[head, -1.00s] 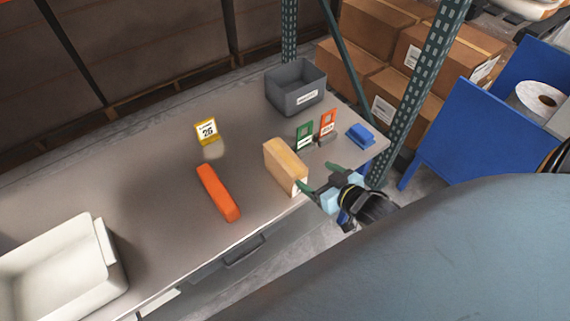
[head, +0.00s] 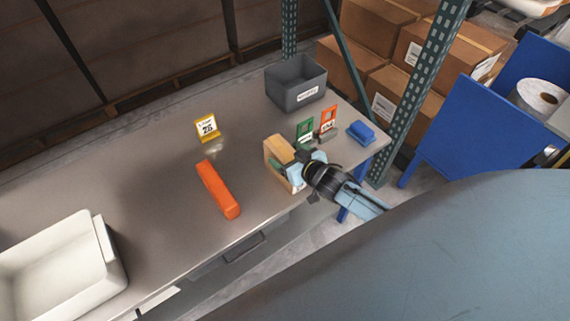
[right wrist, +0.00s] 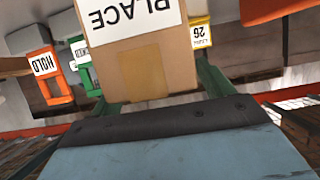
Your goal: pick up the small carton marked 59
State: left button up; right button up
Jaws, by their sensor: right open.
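A tan carton (head: 275,149) stands near the table's front edge, right of the orange bar; I see no 59 on it. In the right wrist view the carton (right wrist: 140,68) fills the upper middle, with tape and a white label reading PLACE. My right gripper (head: 293,171) is at the carton's near right side and hides part of it. In the right wrist view the open gripper (right wrist: 158,88) has a green finger on each side of the carton. I cannot tell whether either touches. My left gripper is not in view.
An orange bar (head: 217,188) and a yellow stand (head: 206,129) marked 26 are left of the carton. Green (head: 305,131) and orange (head: 328,120) stands, a blue object (head: 360,132) and a grey bin (head: 297,92) are close behind and right. A white tub (head: 108,250) is far left.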

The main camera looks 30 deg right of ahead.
jog(key=shift+w+f, duration=0.1)
jog(key=shift+w, duration=0.1)
jog(key=shift+c, duration=0.4)
grip_shut()
